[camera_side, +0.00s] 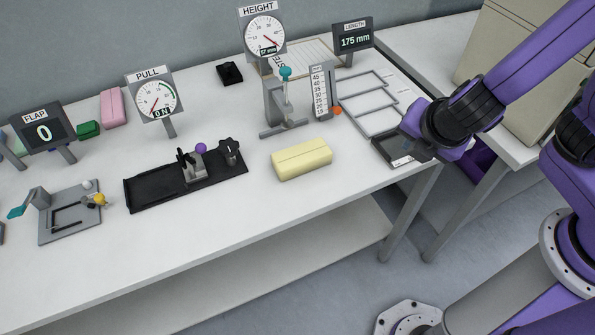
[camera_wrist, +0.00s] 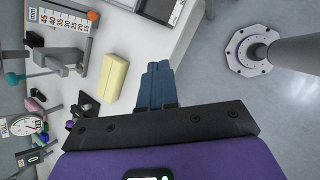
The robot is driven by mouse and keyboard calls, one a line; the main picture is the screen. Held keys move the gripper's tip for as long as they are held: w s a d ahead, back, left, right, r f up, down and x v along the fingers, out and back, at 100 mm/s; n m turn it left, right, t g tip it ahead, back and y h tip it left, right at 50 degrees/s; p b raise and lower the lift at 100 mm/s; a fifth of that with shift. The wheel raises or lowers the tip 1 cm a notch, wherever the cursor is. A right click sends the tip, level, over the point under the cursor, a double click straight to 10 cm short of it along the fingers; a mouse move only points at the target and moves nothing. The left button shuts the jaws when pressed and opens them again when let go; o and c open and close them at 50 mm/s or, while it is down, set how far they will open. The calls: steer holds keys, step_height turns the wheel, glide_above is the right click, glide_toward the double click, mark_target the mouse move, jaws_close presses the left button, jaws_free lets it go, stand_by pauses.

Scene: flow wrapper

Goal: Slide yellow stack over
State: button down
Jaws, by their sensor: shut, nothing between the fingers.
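The yellow stack (camera_side: 301,159) is a pale yellow block with a line along its top. It lies on the white table near the front edge, right of the black rail fixture. It also shows in the wrist view (camera_wrist: 116,77), left of the fingers. My gripper (camera_wrist: 158,70) is shut and empty, its blue fingers together and apart from the stack. In the side view my gripper is at the right, near the table's right end; its fingertips are hard to make out there.
A black rail fixture (camera_side: 185,179) lies left of the stack. A height gauge stand (camera_side: 278,108) is behind it. A dark tray (camera_side: 391,150) and grey outlined frames (camera_side: 366,101) are to its right. A pink block (camera_side: 113,108) and a green block (camera_side: 88,129) lie at the back left.

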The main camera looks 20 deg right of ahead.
mark_target(282, 151)
steer(key=a+f+n+t+y, duration=0.1)
steer(key=a+f+n+t, duration=0.15)
steer(key=a+n, duration=0.45)
steer(key=a+f+n+t+y, duration=0.15)
steer(key=a+f+n, duration=0.3)
steer(key=a, duration=0.55)
steer(key=shift+g, duration=0.3)
steer(key=x, duration=0.9)
steer(key=shift+w+d+r, duration=0.1)
steer(key=shift+w+r, duration=0.05)
steer(key=shift+w, duration=2.35)
steer(key=w, duration=0.8)
steer(key=shift+w, duration=0.4)
steer(key=shift+d+r, duration=0.1)
